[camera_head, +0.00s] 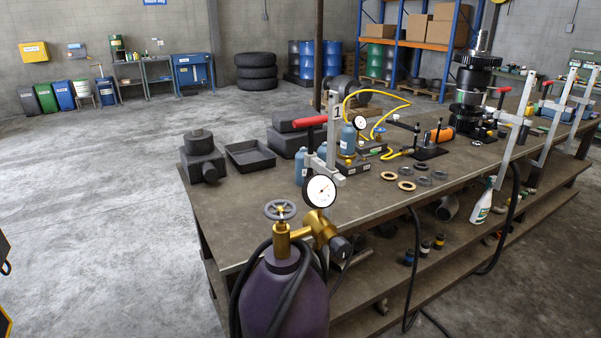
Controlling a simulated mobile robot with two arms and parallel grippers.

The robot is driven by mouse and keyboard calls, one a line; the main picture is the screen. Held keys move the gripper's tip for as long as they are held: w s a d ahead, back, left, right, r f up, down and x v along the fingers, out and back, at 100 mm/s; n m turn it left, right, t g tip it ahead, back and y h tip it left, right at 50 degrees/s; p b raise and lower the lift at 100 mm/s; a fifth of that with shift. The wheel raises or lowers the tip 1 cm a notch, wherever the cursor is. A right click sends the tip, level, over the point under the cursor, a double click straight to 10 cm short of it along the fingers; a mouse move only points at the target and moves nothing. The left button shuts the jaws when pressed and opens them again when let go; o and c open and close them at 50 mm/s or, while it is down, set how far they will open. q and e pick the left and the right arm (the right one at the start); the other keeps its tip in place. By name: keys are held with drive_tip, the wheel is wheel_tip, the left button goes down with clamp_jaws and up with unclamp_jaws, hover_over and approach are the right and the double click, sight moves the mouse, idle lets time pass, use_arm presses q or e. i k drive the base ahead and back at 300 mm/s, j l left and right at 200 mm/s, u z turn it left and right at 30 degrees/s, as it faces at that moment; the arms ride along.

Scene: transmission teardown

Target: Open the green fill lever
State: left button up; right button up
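I cannot make out a green lever in the head view. A test rig with a red-handled lever (309,121) stands on the workbench (235,215). A small gauge (360,122), a yellow hose (350,98) and small fittings are around it. A purple gas cylinder (285,300) stands in front of the bench, with a grey handwheel (280,210), a brass valve (321,230) and a round white gauge (320,191). A second red lever (503,89) is farther along the bench.
Dark metal housings (202,158) and an empty black tray (250,155) are on the bench's left end. Several rings (407,185) lie near its front edge. The floor (100,200) on the left is clear.

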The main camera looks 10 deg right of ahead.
sight(373, 153)
drive_tip(key=i+l+z, duration=0.1)
drive_tip(key=i+l, duration=0.2)
drive_tip(key=l, duration=0.2)
drive_tip(key=i+l+z, duration=0.1)
drive_tip(key=i+l, duration=0.2)
drive_tip(key=l, duration=0.2)
drive_tip(key=i+l+z, duration=0.15)
drive_tip(key=i+l, duration=0.2)
drive_tip(key=l, duration=0.15)
drive_tip(key=i+l+u, duration=0.1)
drive_tip(key=i+l, duration=0.15)
drive_tip(key=l, duration=0.3)
drive_tip(key=i+l+u, duration=0.15)
drive_tip(key=k+l, duration=0.05)
drive_tip(key=l, duration=0.05)
